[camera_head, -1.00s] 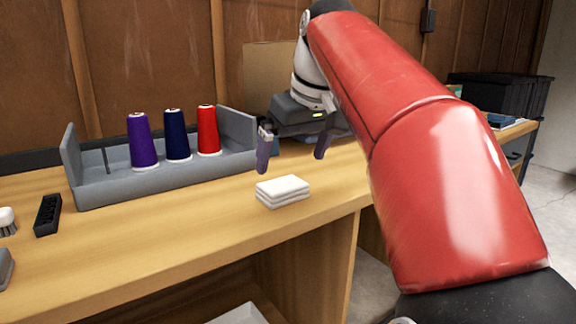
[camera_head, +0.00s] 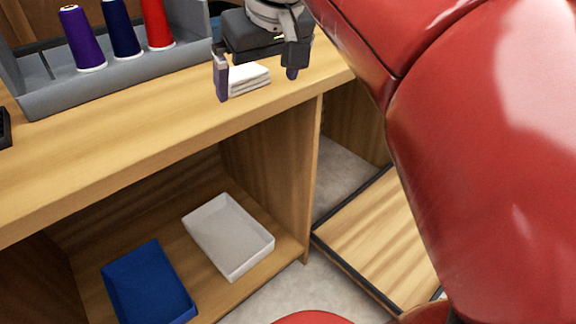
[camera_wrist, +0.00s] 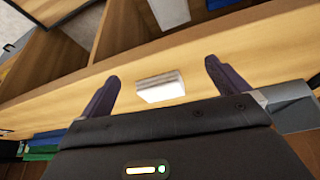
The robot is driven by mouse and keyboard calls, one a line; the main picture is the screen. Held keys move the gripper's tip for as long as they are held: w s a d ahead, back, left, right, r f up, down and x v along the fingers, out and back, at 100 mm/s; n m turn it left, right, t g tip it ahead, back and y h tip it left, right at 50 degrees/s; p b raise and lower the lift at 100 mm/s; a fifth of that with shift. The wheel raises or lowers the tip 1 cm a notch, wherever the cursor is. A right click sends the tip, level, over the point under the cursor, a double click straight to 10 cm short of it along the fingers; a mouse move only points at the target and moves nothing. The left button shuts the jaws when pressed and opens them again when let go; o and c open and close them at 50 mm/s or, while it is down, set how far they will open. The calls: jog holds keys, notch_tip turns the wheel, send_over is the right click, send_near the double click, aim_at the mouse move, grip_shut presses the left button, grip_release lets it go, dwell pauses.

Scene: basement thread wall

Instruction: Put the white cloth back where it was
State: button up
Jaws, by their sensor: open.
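The white cloth (camera_head: 249,79) is a folded stack lying on the wooden bench top near its front edge. My gripper (camera_head: 256,86) is open, with one finger at the left of the cloth and the other to its right. In the wrist view the cloth (camera_wrist: 160,87) shows between the two spread fingers of my gripper (camera_wrist: 160,80), beyond the palm and apart from the fingers. Part of the cloth's top is hidden by my gripper in the head view.
A grey rack (camera_head: 100,77) with purple (camera_head: 83,40), navy (camera_head: 122,28) and red (camera_head: 157,24) thread cones stands at the back left. On the lower shelf are a white tray (camera_head: 262,249) and a blue tray (camera_head: 150,283). The bench top (camera_head: 120,140) left of the cloth is clear.

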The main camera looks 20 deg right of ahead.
jog(key=s+f+m+p, duration=0.1)
jog(key=s+f, duration=0.5)
jog(key=f, duration=0.2)
jog(key=s+f+p, duration=0.2)
jog(key=s+f, duration=0.3)
jog(key=f, duration=0.4)
jog(key=shift+s+m+t+h+p, duration=0.3)
jog(key=shift+s+m+t, duration=0.1)
